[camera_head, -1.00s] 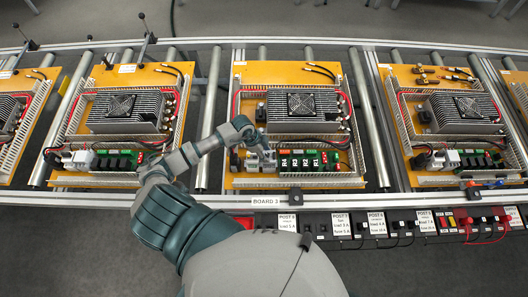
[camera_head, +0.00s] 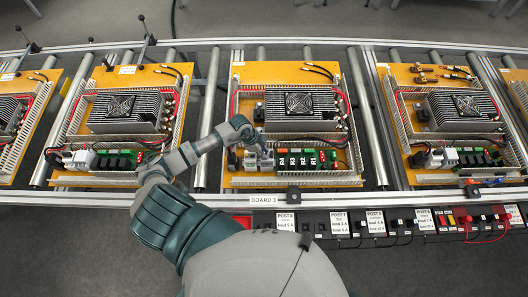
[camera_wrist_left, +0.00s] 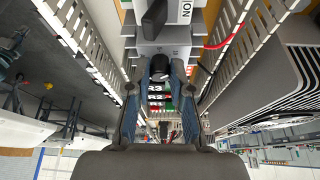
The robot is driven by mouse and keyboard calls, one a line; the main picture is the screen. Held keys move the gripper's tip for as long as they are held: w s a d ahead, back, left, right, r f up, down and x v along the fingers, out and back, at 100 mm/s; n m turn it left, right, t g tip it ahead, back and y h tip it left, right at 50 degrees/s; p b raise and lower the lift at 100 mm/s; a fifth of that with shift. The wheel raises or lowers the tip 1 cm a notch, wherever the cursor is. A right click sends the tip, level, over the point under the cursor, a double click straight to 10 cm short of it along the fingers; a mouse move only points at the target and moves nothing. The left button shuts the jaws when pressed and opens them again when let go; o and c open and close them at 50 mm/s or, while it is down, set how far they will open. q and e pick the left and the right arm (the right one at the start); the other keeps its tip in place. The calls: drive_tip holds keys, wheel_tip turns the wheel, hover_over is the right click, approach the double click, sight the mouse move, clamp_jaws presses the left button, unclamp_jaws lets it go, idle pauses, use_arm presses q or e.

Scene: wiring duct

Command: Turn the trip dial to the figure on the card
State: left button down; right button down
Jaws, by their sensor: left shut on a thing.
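My left gripper (camera_head: 259,146) reaches down over the lower left part of the middle board (camera_head: 240,181), beside the green relay row (camera_head: 300,158). In the left wrist view its two blue-padded fingers (camera_wrist_left: 160,77) are closed on the sides of a small round black dial (camera_wrist_left: 160,70). The dial sits on the face of a grey block (camera_wrist_left: 164,46). The dial's pointer and scale figures cannot be read. Several white cards with print, such as the POST 7 card (camera_head: 340,224), hang along the front rail; their small figures are hard to read. My right gripper is not in view.
A black lever (camera_wrist_left: 154,18) stands on a grey block near the dial. Slotted white duct (camera_wrist_left: 230,30) walls rise close on both sides. The finned heat sink with a fan (camera_head: 300,103) lies behind the relays. More boards stand left and right on the rollers.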

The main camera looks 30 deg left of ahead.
use_arm(q)
drive_tip(key=shift+w+m, duration=0.1)
drive_tip(key=shift+m, duration=0.3)
drive_tip(key=shift+a+m+g, duration=0.2)
drive_tip(key=shift+m+g, duration=0.3)
drive_tip(key=shift+m, duration=0.5)
drive_tip(key=m+g, duration=0.1)
drive_tip(key=m, duration=0.1)
drive_tip(key=shift+w+m+h, duration=0.15)
drive_tip(key=shift+m+h, duration=0.15)
drive_tip(key=shift+m, duration=0.1)
drive_tip(key=m+g, duration=0.1)
drive_tip(key=m, duration=0.2)
drive_tip(key=shift+w+d, duration=0.1)
drive_tip(key=shift+m+g+y+b, duration=0.4)
drive_tip(key=shift+m+g+b, duration=0.4)
drive_tip(key=shift+m, duration=1.2)
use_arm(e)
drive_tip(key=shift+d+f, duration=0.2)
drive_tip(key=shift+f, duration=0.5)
use_arm(q)
drive_tip(key=shift+d, duration=0.1)
